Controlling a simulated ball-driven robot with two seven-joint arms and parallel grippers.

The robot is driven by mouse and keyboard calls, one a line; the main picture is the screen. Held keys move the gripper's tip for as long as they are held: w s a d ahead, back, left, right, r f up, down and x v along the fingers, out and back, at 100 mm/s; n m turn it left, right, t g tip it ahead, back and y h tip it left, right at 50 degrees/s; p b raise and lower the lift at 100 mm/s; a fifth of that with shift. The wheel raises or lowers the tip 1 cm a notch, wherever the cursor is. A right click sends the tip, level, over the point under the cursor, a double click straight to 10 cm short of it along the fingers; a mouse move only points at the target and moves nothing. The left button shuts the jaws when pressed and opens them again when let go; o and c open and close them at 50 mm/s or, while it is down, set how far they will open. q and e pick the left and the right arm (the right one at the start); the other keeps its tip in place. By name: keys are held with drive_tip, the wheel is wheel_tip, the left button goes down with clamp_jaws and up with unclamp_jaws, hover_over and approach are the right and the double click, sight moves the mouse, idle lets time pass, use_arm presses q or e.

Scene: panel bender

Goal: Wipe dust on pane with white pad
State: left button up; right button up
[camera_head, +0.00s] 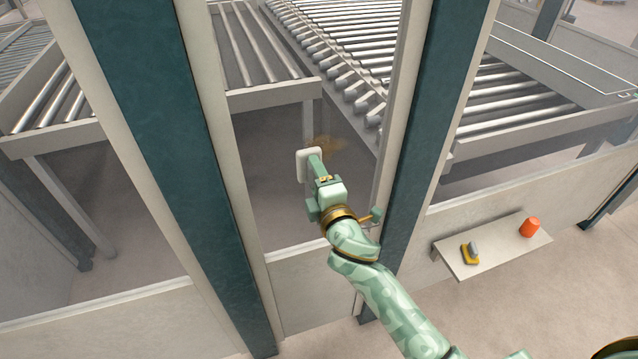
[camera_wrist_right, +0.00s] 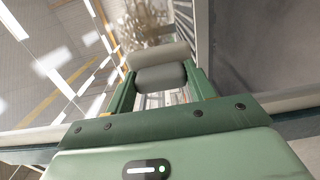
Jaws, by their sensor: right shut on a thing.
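My right gripper (camera_head: 317,168) is shut on the white pad (camera_head: 303,165) and holds it up at the pane (camera_head: 275,205), a clear sheet between two teal posts. I cannot tell whether the pad touches the glass. A faint brown dust patch (camera_head: 326,143) shows just above and to the right of the pad. In the right wrist view the pad (camera_wrist_right: 158,72) sits between the fingers, and a pale brownish patch shows beyond it. My left gripper is not in view.
Teal posts (camera_head: 170,150) and (camera_head: 433,130) flank the pane. Roller conveyors (camera_head: 330,45) stand behind it. A small shelf (camera_head: 492,250) at the right holds an orange cup-like object (camera_head: 530,227) and a yellow-and-grey tool (camera_head: 470,254).

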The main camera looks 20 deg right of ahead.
drive_tip(key=shift+w, duration=1)
idle(0.5)
drive_tip(key=shift+d, duration=0.1)
